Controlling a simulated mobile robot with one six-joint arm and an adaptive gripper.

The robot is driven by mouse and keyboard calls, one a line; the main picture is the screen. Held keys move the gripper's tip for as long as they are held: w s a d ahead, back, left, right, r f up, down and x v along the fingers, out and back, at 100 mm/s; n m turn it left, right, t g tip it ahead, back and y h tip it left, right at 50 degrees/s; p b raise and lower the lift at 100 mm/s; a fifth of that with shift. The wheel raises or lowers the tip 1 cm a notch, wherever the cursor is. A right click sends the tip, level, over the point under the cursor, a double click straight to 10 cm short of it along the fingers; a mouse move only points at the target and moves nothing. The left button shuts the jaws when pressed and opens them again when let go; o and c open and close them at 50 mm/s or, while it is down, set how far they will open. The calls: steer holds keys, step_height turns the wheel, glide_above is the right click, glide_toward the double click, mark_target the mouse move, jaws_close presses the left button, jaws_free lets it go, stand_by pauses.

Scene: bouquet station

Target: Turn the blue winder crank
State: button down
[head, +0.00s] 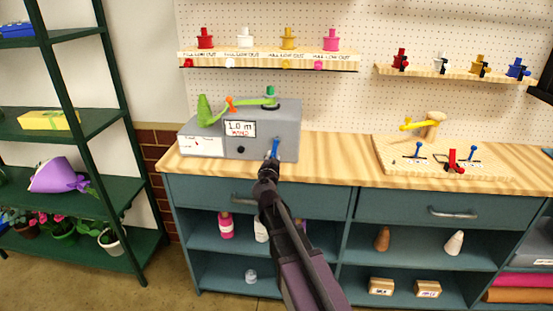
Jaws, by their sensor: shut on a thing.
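The blue winder crank (275,147) is on the front right of the grey winder box (285,115), which stands on the wooden counter. My gripper (269,165) is at the crank from the front, shut on it. The fingertips are small in the head view, and they hide the crank's lower part. The box has a small display reading "1.0 m" with red text below, and a dark knob (240,149). On its top are a green ribbon piece (204,110), an orange part (230,103) and a teal knob (270,91).
A wooden board (440,165) with a yellow-handled part and small blue and red levers lies on the counter at right. Shelves with ribbon spools (205,40) hang above. A green rack (85,125) with plants stands at left. The counter between box and board is clear.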

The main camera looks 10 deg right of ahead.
steer(key=shift+w+a+r+m, duration=0.1)
steer(key=shift+a+m, duration=0.15)
steer(key=shift+m, duration=0.4)
steer(key=shift+w+a+r+m, duration=0.1)
steer(key=shift+a+m, duration=0.1)
steer(key=shift+m, duration=0.45)
steer(key=shift+c, duration=2.3)
jaws_free()
steer(key=shift+s+a, duration=0.1)
steer(key=shift+s, duration=0.05)
steer(key=v, duration=1.1)
steer(key=shift+s, duration=0.35)
steer(key=shift+a, duration=0.1)
